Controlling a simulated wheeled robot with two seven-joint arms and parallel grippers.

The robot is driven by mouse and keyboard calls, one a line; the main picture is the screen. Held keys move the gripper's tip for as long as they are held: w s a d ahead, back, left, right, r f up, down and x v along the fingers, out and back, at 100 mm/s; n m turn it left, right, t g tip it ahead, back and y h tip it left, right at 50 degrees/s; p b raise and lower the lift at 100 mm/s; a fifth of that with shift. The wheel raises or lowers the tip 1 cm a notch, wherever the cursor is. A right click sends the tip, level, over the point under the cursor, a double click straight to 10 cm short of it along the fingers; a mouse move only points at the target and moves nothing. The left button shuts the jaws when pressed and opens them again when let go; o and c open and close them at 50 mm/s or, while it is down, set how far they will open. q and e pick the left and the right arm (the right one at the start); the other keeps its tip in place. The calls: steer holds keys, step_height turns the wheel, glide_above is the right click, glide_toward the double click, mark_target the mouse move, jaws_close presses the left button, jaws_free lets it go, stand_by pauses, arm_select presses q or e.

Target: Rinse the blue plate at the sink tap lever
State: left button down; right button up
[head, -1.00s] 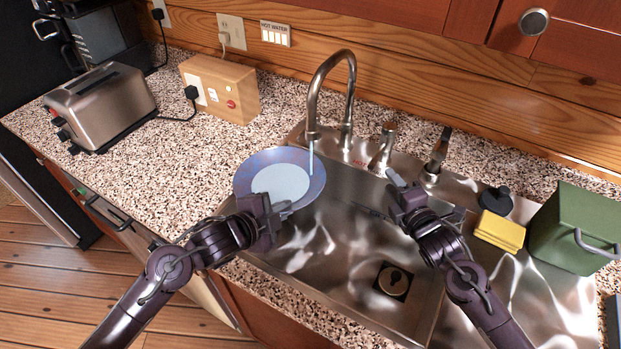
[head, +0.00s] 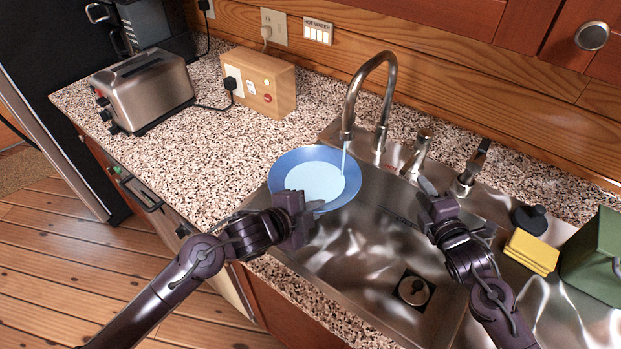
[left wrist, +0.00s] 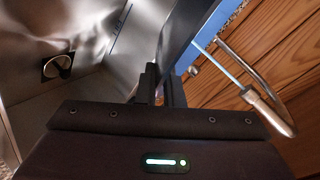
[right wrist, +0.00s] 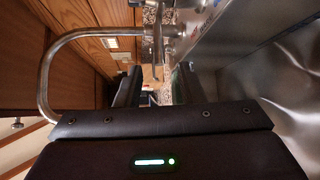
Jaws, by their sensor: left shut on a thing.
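The blue plate (head: 318,182) has a blue rim and a pale centre. It is tilted under the spout of the curved tap (head: 347,110). A thin stream of water (head: 345,160) runs from the spout onto the plate's upper right part. My left gripper (head: 308,205) is shut on the plate's near edge. The plate is edge-on between its fingers in the left wrist view (left wrist: 190,30). My right gripper (head: 427,186) is open in front of the metal lever handle (head: 420,150) right of the spout. In the right wrist view its fingers (right wrist: 157,85) are apart, and I see no contact.
The steel sink basin (head: 350,255) with its drain (head: 413,290) lies below the grippers. A second handle (head: 472,168), a yellow sponge (head: 531,252) and a green box (head: 597,255) are at the right. A toaster (head: 142,90) and wooden socket box (head: 258,82) stand on the left counter.

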mark_target(411, 161)
jaws_close()
steer(key=s+a+r+m+g+h, duration=0.1)
steer(key=a+r+m+h, duration=0.15)
steer(key=m, duration=0.85)
steer(key=s+a+r+m+h, duration=0.15)
steer(key=m+h, duration=0.25)
steer(key=m, duration=0.8)
steer(key=a+r+m+g+h, duration=0.15)
steer(key=m+h, duration=0.25)
steer(key=m, duration=0.7)
steer(key=w+d+f, duration=0.3)
steer(key=w+f, duration=0.1)
steer(key=w, duration=0.5)
steer(key=shift+w+d+f, duration=0.2)
steer(key=shift+f, duration=0.05)
